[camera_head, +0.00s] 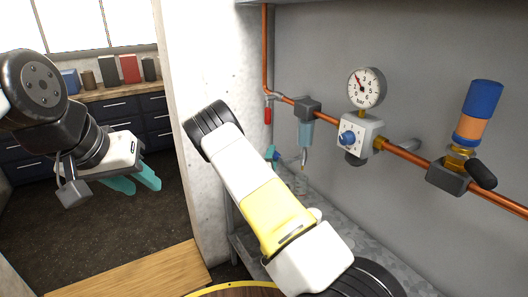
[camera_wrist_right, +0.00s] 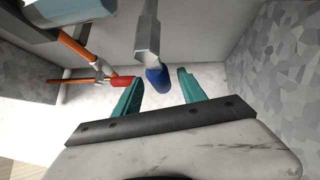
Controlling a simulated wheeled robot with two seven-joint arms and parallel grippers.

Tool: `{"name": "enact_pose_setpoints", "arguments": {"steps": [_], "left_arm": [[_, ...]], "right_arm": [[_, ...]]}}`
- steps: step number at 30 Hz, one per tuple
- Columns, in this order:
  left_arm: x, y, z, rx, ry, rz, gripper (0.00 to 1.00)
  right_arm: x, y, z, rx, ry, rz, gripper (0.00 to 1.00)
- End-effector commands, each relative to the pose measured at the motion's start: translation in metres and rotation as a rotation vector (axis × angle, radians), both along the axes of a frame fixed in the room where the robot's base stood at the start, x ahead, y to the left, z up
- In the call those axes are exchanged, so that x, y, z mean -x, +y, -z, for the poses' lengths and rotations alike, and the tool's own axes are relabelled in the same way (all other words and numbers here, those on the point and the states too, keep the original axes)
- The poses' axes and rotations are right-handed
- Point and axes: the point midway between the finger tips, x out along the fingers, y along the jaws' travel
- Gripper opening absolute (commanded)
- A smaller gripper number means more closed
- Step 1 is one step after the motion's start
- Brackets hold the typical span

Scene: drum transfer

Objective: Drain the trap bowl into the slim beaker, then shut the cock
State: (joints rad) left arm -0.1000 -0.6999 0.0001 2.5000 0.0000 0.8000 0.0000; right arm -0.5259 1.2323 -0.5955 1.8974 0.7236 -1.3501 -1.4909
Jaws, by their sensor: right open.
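In the right wrist view, a grey lever with a blue tip (camera_wrist_right: 157,78) lies between my right gripper's fingers (camera_wrist_right: 157,95). It appears to be the cock's lever, but its join is out of frame. My right gripper is open; contact with the tip cannot be told. In the head view it is mostly hidden behind my right arm. My left gripper (camera_head: 136,180) is open and empty at the left. I see no slim beaker.
A red-handled valve (camera_head: 268,115) sits left of the bowl and also shows in the wrist view (camera_wrist_right: 122,82). A regulator (camera_head: 358,137) with a gauge (camera_head: 366,88) is to the right. A grey shelf (camera_head: 370,240) runs below. A round yellow-rimmed top (camera_head: 232,291) is at the bottom.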

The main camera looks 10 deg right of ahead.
Motion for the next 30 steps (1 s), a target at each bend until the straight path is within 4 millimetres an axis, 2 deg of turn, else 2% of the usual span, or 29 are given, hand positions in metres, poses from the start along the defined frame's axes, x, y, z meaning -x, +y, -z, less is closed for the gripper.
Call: {"name": "enact_pose_setpoints", "arguments": {"steps": [6,14,16,22,30], "left_arm": [[0.000,0.000,0.000,0.000,0.000,0.000,0.36],[0.000,0.000,0.000,0.000,0.000,0.000,0.36],[0.000,0.000,0.000,0.000,0.000,0.000,0.36],[0.000,0.000,0.000,0.000,0.000,0.000,0.36],[0.000,0.000,0.000,0.000,0.000,0.000,0.36]], "right_arm": [[-0.019,-0.009,-0.003,-0.002,0.000,0.002,0.49],[-0.021,-0.010,-0.003,-0.002,0.001,0.001,0.49],[-0.021,-0.010,-0.003,-0.002,0.001,0.001,0.41],[-0.021,-0.010,-0.003,-0.003,0.001,0.001,0.01],[-0.021,-0.010,-0.003,-0.003,0.001,0.001,0.00]]}}
